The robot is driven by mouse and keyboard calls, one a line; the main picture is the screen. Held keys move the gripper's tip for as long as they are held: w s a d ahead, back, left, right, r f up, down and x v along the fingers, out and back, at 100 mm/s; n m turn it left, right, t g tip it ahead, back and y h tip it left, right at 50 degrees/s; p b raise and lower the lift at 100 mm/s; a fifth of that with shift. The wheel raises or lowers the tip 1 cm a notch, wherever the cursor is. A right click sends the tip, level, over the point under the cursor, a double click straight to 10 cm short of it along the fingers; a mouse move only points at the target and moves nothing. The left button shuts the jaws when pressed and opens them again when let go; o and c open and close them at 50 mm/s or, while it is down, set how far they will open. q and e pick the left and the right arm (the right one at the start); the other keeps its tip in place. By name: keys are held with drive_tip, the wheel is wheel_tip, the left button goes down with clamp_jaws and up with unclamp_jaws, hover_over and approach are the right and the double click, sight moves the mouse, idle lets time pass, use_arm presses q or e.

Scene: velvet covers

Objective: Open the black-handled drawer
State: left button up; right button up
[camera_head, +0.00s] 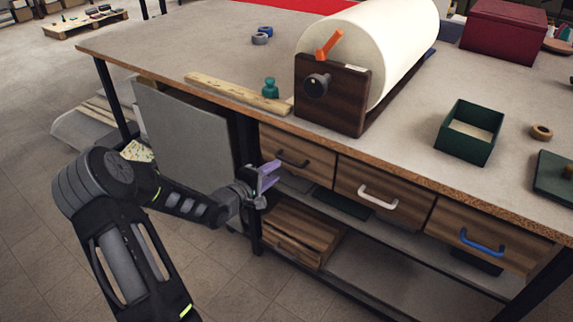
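The black-handled drawer (312,154) is the leftmost of three wooden drawers under the bench top. Its black handle (292,159) is a curved bar on the front, and the front looks closed, in line with its neighbours. My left gripper (270,176) has purple fingers spread apart with nothing between them. It is just left of and slightly below the black handle in the view, seemingly near the drawer's lower left corner. I cannot tell the exact distance to the handle. My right gripper is out of view.
Beside it are a white-handled drawer (385,191) and a blue-handled drawer (484,237). A lower shelf (385,285) carries a wooden crate (300,234). A grey panel (186,130) stands left of the bench leg. The bench top (200,48) bears a large roll (385,45) and a green box (468,130).

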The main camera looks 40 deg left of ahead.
sight(286, 164)
use_arm(q)
drive_tip(key=x, duration=0.7)
drive_tip(key=shift+w+b, duration=0.2)
drive_tip(key=shift+b, duration=0.15)
clamp_jaws()
idle(1.1)
